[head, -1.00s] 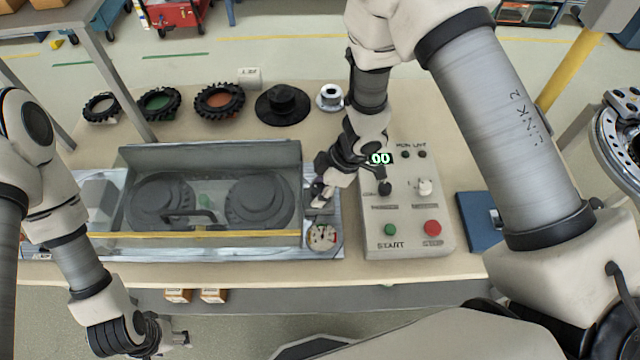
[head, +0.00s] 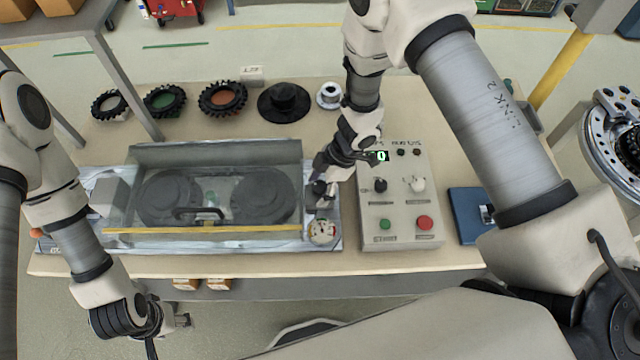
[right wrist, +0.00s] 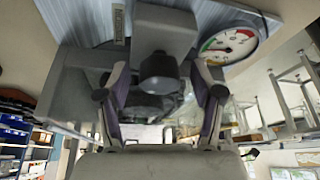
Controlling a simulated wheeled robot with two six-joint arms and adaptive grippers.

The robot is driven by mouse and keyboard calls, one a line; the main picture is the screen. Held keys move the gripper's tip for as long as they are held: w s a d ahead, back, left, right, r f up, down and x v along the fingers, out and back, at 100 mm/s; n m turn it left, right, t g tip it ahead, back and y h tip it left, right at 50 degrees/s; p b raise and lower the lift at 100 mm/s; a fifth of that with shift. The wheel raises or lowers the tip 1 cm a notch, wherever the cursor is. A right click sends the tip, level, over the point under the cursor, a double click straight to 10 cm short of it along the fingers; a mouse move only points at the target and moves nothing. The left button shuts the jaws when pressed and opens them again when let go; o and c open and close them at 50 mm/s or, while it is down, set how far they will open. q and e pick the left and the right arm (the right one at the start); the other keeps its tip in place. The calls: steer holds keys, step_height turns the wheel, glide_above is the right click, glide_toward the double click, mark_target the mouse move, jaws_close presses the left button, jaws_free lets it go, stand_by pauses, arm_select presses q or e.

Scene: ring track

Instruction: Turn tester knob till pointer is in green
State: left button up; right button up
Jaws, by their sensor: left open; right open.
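The tester's round white dial (head: 321,231) sits at the right end of the silver base. It shows larger in the right wrist view (right wrist: 228,45), with green and red bands; I cannot read the pointer surely. A dark round knob (right wrist: 160,72) on a grey block shows in the right wrist view, between the fingers of my right gripper (right wrist: 160,90). The fingers are apart on both sides of it; contact is not clear. My left gripper (head: 178,322) is open and empty, low before the table.
A clear-covered case (head: 205,230) with two dark wheels is left of the dial. A control box (head: 400,235) with green and red buttons is to the right, with a blue item (head: 466,212) beyond. Tires and a black hub (head: 284,103) line the back.

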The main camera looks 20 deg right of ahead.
steer(key=v, duration=1.2)
